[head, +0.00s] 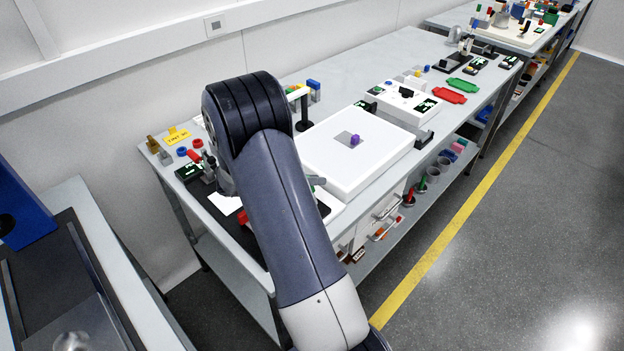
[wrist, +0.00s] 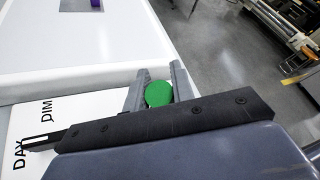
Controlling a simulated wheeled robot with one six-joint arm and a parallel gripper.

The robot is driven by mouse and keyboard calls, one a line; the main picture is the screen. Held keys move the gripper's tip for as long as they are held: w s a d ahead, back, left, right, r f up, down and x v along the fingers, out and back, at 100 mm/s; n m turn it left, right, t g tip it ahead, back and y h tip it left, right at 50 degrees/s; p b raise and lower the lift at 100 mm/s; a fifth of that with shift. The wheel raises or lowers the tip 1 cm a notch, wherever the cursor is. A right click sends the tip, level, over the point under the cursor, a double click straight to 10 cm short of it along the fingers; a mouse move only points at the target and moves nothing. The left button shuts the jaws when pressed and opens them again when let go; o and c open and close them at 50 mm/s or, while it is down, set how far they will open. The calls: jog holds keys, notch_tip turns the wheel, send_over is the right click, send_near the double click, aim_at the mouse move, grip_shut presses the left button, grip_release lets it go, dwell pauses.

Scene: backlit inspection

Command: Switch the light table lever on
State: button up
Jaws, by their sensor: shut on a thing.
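The light table (head: 345,175) is a broad white slab on the bench, with a small purple block on a grey patch on top. Its white side and top (wrist: 70,50) fill the left of the wrist view. A round green knob (wrist: 158,93), which looks like the lever's end, sits between the two grey fingers of my gripper (wrist: 158,88). The gripper is shut on it, beside the table's edge. The lever's shaft and pivot are hidden. In the head view my arm covers most of the gripper and the lever.
A white plate lettered DAY and DIM (wrist: 30,125) lies below the table's side. The bench (head: 345,75) also carries a red tray (head: 449,95), a green tray (head: 462,85) and small parts. A black post (head: 303,112) stands behind the table. The aisle floor at right is clear.

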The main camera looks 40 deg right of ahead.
grip_shut()
jog(key=shift+s+r, duration=0.1)
jog(key=shift+s+d+r+m+t+y+b, duration=0.15)
jog(key=shift+s+m+t+y+b, duration=0.15)
jog(key=shift+s+m+t+b, duration=0.25)
jog(key=s+m+t+b, duration=0.2)
jog(key=shift+d+y+b, duration=0.1)
jog(key=shift+y+b, duration=0.2)
jog(key=shift+b, duration=0.1)
jog(key=b, duration=0.1)
jog(key=s+m+t+b, duration=0.1)
jog(key=b, duration=0.1)
jog(key=s+m+t+b, duration=0.1)
jog(key=shift+s+d+f+y+b, duration=0.15)
jog(key=shift+s+f+y+b, duration=0.1)
jog(key=shift+y+b, duration=0.1)
jog(key=s+m+t+b, duration=0.1)
jog(key=b, duration=0.1)
jog(key=m+t+b, duration=0.1)
jog(key=b, duration=0.1)
jog(key=shift+s+d+f+b, duration=0.2)
jog(key=shift+s+b, duration=0.1)
jog(key=shift+s, duration=0.1)
jog(key=shift+a, duration=0.1)
